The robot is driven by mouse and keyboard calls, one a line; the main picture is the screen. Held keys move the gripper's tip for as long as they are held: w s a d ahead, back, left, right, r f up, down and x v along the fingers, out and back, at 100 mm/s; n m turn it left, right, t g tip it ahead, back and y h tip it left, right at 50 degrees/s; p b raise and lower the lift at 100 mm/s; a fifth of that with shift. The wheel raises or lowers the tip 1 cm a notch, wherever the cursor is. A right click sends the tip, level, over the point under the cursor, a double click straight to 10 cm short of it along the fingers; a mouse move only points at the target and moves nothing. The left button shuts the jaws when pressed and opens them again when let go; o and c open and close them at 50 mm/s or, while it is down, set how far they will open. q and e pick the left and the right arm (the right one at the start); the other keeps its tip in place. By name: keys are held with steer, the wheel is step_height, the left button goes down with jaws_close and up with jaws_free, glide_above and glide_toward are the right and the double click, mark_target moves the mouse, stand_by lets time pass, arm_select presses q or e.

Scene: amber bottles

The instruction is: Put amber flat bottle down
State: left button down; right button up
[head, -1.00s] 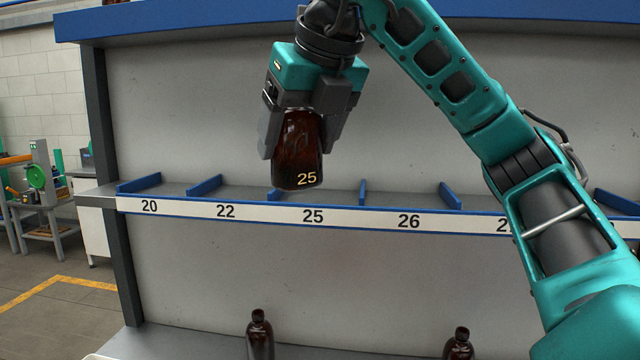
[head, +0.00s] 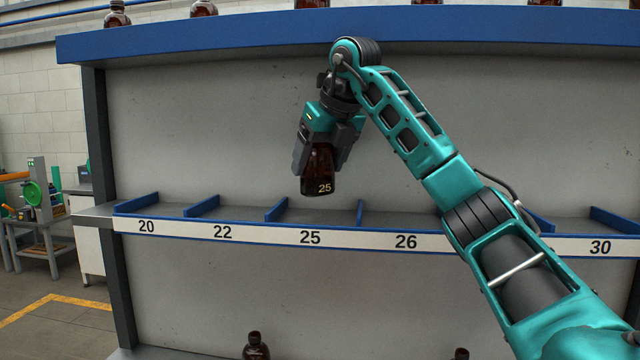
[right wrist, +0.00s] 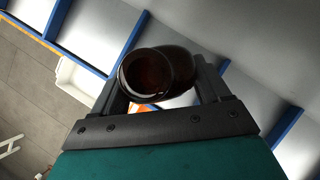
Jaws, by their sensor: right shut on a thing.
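The amber flat bottle (head: 319,172), marked 25, is held upright in my right gripper (head: 325,150). In the right wrist view the bottle's open round mouth (right wrist: 146,74) shows between the two fingers. My left gripper is not in view.
Labels 20, 22, 26 and 30 mark other bays along the shelf edge (head: 180,228). Amber bottles stand on the top shelf (head: 117,14) and low down (head: 256,347). A workbench with a green machine (head: 34,193) stands at the far left.

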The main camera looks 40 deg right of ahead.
mark_target(320, 185)
step_height(320, 185, down, 4)
steer(key=shift+f, duration=0.2)
steer(key=shift+w+d+f, duration=0.1)
steer(key=shift+f, duration=0.1)
steer(key=shift+f, duration=0.15)
steer(key=o, duration=1.1)
steer(key=v, duration=0.7)
steer(key=shift+r, duration=0.4)
